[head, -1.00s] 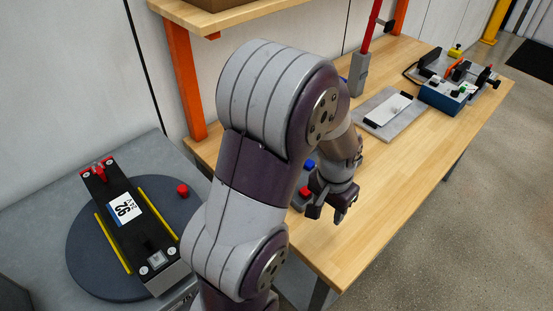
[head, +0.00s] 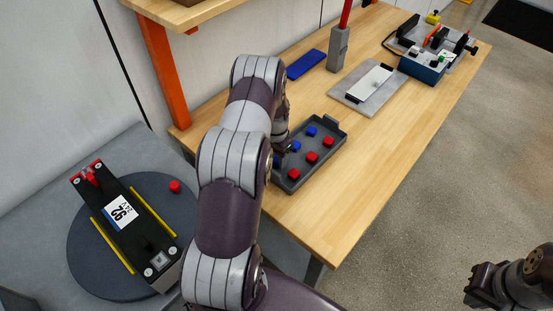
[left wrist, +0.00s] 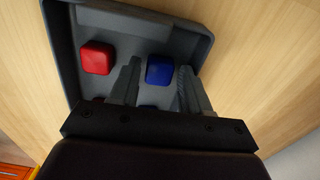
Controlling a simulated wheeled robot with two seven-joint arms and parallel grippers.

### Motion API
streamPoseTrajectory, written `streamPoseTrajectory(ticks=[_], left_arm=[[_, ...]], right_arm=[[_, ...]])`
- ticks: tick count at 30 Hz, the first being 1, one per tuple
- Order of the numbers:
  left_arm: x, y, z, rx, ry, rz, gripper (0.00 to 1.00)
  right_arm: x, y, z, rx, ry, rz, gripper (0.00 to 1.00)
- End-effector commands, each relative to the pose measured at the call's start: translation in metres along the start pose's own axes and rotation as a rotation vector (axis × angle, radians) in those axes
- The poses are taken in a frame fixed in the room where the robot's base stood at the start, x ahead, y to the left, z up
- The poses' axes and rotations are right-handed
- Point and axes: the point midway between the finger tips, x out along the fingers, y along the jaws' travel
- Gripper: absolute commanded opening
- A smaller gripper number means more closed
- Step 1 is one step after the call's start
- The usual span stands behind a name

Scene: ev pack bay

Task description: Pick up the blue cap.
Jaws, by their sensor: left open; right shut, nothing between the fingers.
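A grey tray (head: 338,137) on the wooden bench holds blue caps and red caps in rows. In the left wrist view one blue cap (left wrist: 160,70) sits near the tray's end, between the two open fingers of my left gripper (left wrist: 159,74); contact cannot be told. A red cap (left wrist: 96,58) is just left of the fingers. In the head view my left gripper (head: 281,148) is at the tray's left side, partly hidden by my arm. My right gripper (head: 474,290) is shut and empty at the lower right, over the floor.
A blue flat block (head: 306,64), a grey post (head: 338,48), a grey plate (head: 358,97) and a blue device (head: 422,70) stand further along the bench. At left, a turntable (head: 82,255) bears a battery module (head: 125,225) and a loose red cap (head: 175,186).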

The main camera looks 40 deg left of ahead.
Motion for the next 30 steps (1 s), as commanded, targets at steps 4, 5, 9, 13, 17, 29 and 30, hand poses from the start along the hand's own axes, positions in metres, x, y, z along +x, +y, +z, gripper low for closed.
streamPoseTrajectory(ticks=[4,5,9,13,17,29,30], left_arm=[[0.009,0.0,0.0,0.0,0.001,-0.001,0.47],[0.009,0.0,0.0,0.0,0.001,-0.001,0.47],[0.009,0.0,0.0,0.0,0.001,-0.001,0.4],[0.009,0.0,0.0,0.0,0.001,-0.001,0.05],[0.009,0.0,0.0,0.0,0.001,0.0,0.05],[-0.02,0.0,-0.001,0.0,0.004,-0.002,0.05],[-0.028,0.0,-0.001,0.0,0.005,-0.003,0.05]], right_arm=[[-0.002,0.0,0.0,0.0,-0.001,0.0,0.0],[-0.001,0.0,0.0,0.0,-0.001,0.0,0.0],[-0.001,0.0,0.0,0.0,-0.001,0.0,0.0],[-0.001,0.0,0.0,0.0,-0.001,0.0,0.0],[-0.001,0.0,0.0,0.0,-0.001,0.0,0.0],[0.009,0.0,0.001,0.0,-0.001,0.0,0.0],[0.011,0.0,0.002,0.0,-0.001,0.0,0.0]])
